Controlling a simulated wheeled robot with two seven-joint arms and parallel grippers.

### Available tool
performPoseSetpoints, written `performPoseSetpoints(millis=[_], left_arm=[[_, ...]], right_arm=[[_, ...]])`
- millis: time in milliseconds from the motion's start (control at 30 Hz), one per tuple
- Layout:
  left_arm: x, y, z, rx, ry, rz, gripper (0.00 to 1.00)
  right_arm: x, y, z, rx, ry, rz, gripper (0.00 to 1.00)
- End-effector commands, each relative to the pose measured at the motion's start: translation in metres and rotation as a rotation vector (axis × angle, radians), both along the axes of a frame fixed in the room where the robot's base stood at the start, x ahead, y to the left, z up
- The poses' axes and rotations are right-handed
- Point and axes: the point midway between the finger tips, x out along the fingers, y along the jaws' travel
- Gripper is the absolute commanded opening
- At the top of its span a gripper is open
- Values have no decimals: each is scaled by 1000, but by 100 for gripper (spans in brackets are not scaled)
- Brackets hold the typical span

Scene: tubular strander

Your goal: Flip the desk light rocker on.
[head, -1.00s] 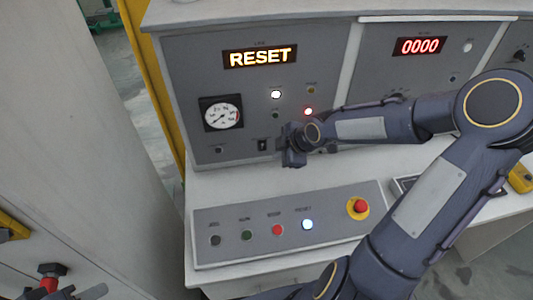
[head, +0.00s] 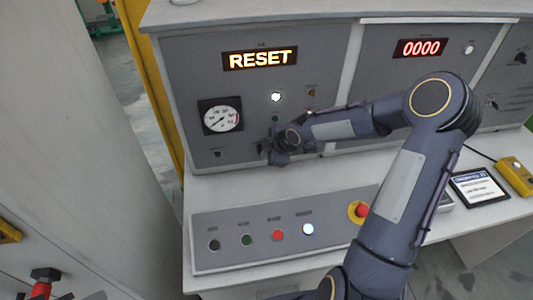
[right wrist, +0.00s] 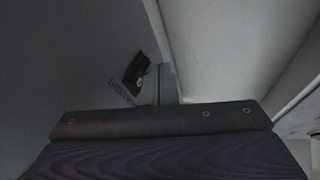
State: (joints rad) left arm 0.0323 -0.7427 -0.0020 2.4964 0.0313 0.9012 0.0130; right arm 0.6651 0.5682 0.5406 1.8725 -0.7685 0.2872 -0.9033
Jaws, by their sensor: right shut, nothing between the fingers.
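My right gripper (head: 270,151) is shut and empty, close to the face of the grey control panel (head: 215,75), right of and below the round gauge. In the head view it covers the spot where a small black rocker showed earlier. In the right wrist view a small black rocker (right wrist: 136,70) with a light mark sits on the dark panel, beside a pale label (right wrist: 121,93). The dark edge of my gripper (right wrist: 160,117) fills the bottom of that view. I cannot tell whether it touches the rocker. My left gripper is not in view.
The panel carries a lit RESET display (head: 260,58), a gauge (head: 221,117) and a lit white lamp (head: 276,97). Below, a sloped button box (head: 215,225) with a red emergency button (head: 361,210) stands on the white desk. A tablet (head: 480,187) lies at the right.

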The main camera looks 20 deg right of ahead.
Motion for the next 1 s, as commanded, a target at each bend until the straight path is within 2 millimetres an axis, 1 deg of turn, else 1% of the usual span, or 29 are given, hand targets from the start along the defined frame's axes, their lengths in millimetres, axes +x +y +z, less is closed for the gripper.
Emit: performPoseSetpoints(millis=[67,200,233,267,500,800,1000], left_arm=[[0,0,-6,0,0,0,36],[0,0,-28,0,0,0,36],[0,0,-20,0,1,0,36],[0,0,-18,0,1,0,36],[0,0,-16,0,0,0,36],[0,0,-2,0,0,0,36],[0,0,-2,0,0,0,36]], right_arm=[[1,0,-3,-2,-10,1,0],[4,-1,-9,-18,-61,1,0],[4,-1,-2,-16,-57,1,0],[4,-1,-1,-15,-56,0,0],[4,-1,0,-14,-55,0,0],[4,-1,15,-14,-55,0,0],[4,-1,15,-15,-56,0,0]])
